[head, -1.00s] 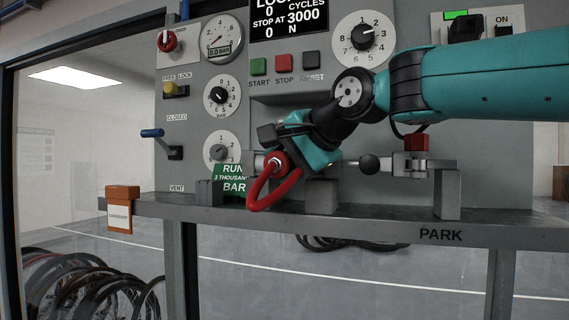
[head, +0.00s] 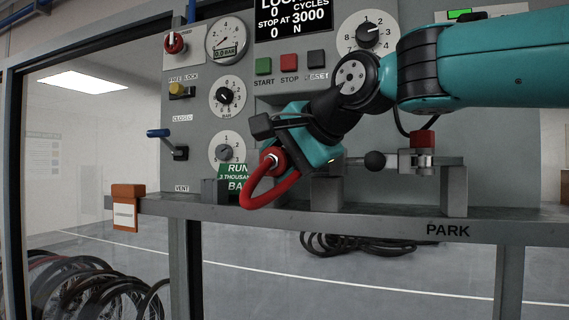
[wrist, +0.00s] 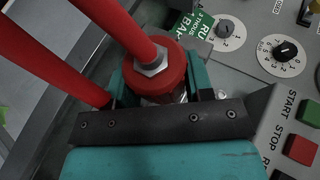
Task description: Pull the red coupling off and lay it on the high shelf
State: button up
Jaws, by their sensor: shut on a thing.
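The red coupling (wrist: 158,76) has a silver hex nut and a red hose (wrist: 118,25) looping from it. In the head view the coupling (head: 271,161) is at the left end of my teal gripper (head: 283,152), in front of the panel above the ledge. My gripper is shut on the coupling; in the wrist view its teal fingers (wrist: 160,92) stand on both sides of it. A little bare metal shows beneath the coupling. I cannot tell whether it still touches a fitting. No shelf is labelled as the high one.
A blue-handled lever (head: 160,134) and dials stand left of my gripper.

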aim_at(263, 168)
jog(key=shift+s, duration=0.15)
jog(key=shift+s+a+b, duration=0.25)
jog(key=shift+s, duration=0.35)
jog(key=shift+s+a+b, duration=0.2)
jog(key=shift+s+b, duration=0.05)
jog(key=shift+s, duration=0.4)
jog(key=shift+s+a+b, duration=0.25)
jog(key=shift+s, duration=0.35)
